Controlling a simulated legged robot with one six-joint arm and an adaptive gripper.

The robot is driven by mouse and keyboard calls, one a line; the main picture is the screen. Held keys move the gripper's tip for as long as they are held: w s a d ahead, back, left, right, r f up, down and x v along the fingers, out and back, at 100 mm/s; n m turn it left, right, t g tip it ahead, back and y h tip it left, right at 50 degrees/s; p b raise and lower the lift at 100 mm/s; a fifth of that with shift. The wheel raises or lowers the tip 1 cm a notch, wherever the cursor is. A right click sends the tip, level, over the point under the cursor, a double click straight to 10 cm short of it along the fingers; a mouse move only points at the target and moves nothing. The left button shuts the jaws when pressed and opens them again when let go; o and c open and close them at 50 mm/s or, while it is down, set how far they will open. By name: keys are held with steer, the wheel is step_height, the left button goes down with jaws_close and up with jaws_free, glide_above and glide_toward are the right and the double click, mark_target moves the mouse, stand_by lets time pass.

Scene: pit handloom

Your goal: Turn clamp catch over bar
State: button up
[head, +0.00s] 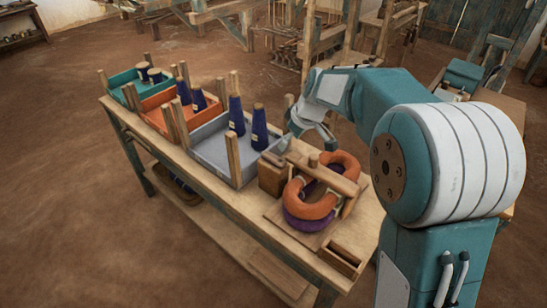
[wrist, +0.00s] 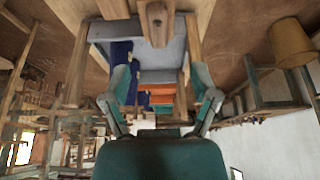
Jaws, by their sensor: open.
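A wooden clamp bar (head: 328,174) lies across orange and purple yarn rings (head: 309,205) on a board at the near end of the bench. A short brown peg-like piece (head: 313,159) stands by the bar; I cannot tell for sure whether it is the catch. My gripper (head: 304,128) is open and empty, just behind and above the wooden block (head: 272,176) beside the rings. In the wrist view its fingers (wrist: 161,85) are spread apart. A wooden piece with a dark round mark (wrist: 157,20) shows beyond them, at the top.
A grey tray (head: 211,153), an orange tray (head: 165,103) and a teal tray (head: 122,79) with dark blue cones stand along the bench. Wooden posts rise at their corners. A small wooden box (head: 340,262) sits at the bench's near corner. Open floor lies left.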

mark_target(280, 160)
steer(key=x, duration=1)
steer(key=shift+f, duration=0.25)
steer(key=shift+d, duration=0.15)
steer(key=shift+d, duration=0.1)
steer(key=shift+c, duration=0.9)
jaws_close()
